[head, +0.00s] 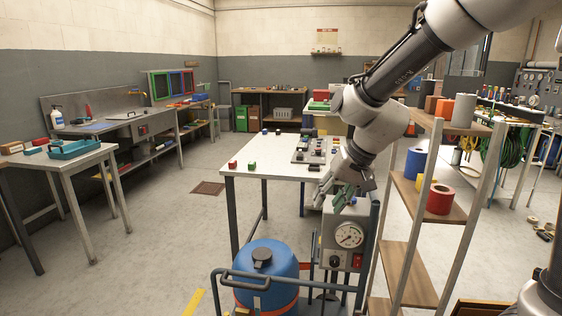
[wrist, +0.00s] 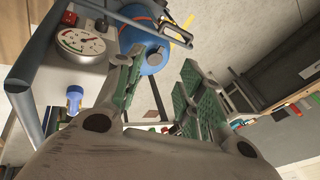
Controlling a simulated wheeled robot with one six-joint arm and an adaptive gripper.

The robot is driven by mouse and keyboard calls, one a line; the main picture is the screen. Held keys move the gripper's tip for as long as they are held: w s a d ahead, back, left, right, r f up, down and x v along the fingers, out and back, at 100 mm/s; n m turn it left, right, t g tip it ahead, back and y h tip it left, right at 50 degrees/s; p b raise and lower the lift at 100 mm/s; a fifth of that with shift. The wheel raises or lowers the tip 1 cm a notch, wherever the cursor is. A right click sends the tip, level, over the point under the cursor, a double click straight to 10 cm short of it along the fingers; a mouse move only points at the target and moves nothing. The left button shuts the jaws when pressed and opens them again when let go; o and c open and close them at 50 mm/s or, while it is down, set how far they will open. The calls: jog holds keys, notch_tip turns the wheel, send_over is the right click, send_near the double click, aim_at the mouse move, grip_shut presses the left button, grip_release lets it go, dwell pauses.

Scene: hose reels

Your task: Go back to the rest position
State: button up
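My gripper (head: 340,192) hangs at the end of my arm in the head view, above the grey gauge box and in front of the white table. In the wrist view my gripper (wrist: 154,98) has its two green-padded fingers spread apart. Nothing is between the fingers. The gauge box (head: 343,238) has a round dial and a red switch; its dial also shows in the wrist view (wrist: 82,42), to the left of the fingers. A blue tank (head: 266,272) stands low at the left of the box and shows behind the fingers in the wrist view (wrist: 145,38).
The white table (head: 265,183) holds small coloured blocks and a grey tray. A wooden shelf rack (head: 400,255) with coloured rolls stands close at the right of my arm. A sink bench (head: 100,128) and a small table (head: 62,160) stand at the left. Open floor (head: 165,215) lies between.

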jog(key=s+d+r+h, duration=0.2)
jog(key=s+d+r, duration=0.2)
jog(key=s+d, duration=0.7)
jog(key=s+d+r+t+h, duration=0.1)
jog(key=s+d+r, duration=0.3)
jog(key=s+d, duration=0.7)
jog(key=shift+d+t+h, duration=0.3)
jog(key=shift+d+h, duration=0.4)
jog(key=shift+d, duration=0.45)
jog(key=shift+w+r, duration=0.1)
